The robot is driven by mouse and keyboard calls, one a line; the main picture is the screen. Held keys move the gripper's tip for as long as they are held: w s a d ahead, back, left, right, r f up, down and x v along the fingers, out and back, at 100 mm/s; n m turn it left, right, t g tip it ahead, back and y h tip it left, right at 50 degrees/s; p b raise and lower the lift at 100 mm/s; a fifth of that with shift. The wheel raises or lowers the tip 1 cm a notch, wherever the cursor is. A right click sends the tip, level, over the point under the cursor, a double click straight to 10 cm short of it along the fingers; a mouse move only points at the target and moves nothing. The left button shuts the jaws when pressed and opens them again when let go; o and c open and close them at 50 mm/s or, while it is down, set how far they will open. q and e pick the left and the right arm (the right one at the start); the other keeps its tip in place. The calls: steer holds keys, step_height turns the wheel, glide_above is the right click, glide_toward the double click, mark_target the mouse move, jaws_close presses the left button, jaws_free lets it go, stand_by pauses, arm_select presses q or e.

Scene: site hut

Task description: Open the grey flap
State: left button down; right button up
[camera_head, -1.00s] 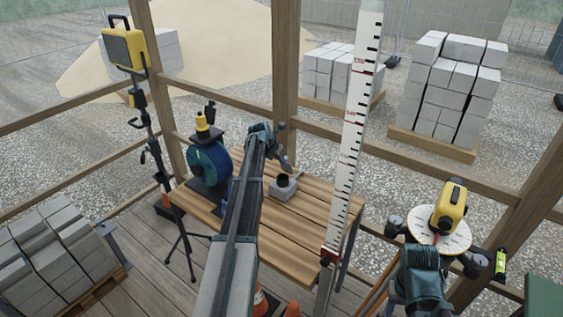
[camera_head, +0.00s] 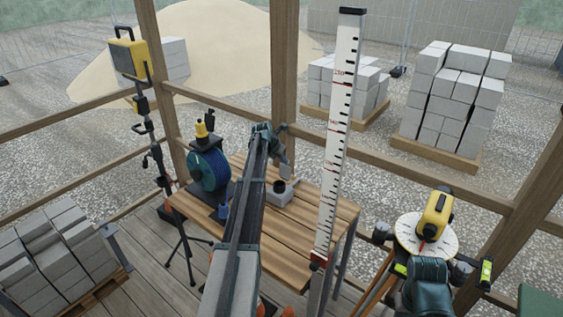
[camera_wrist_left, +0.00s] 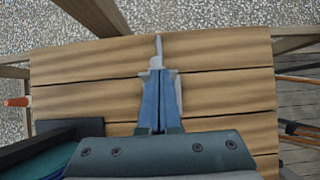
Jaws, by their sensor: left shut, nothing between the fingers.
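A small grey box (camera_head: 281,196) with a dark round opening stands on the slatted wooden table. An upright light grey plate (camera_head: 286,171) shows just behind the opening; it looks like the flap, but how far it stands open I cannot tell. My left gripper (camera_head: 283,152) is over the back of the box, close to this plate; whether they touch is unclear. In the left wrist view the left gripper (camera_wrist_left: 158,72) is shut, with nothing held, and pale grey parts show around its fingertips. My right arm is at the lower right; its fingers do not show.
A blue hose reel (camera_head: 208,168) stands left of the box on the table (camera_head: 315,222). A tall measuring staff (camera_head: 337,130) rises at the table's right. A yellow instrument (camera_head: 436,213) on a round dial is further right. A lamp on a tripod (camera_head: 128,57) stands left.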

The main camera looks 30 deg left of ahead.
arm_select(q)
steer(key=shift+w+d, duration=0.1)
steer(key=shift+w, duration=1.45)
steer(key=shift+w+d+r, duration=0.1)
steer(key=shift+w, duration=0.05)
steer(key=shift+r, duration=0.15)
steer(key=shift+w+r+p, duration=0.25)
steer(key=shift+p, duration=0.25)
steer(key=shift+r, duration=0.2)
steer(key=shift+s+r+p, duration=0.15)
steer(key=shift+p, duration=0.15)
steer(key=shift+s, duration=0.1)
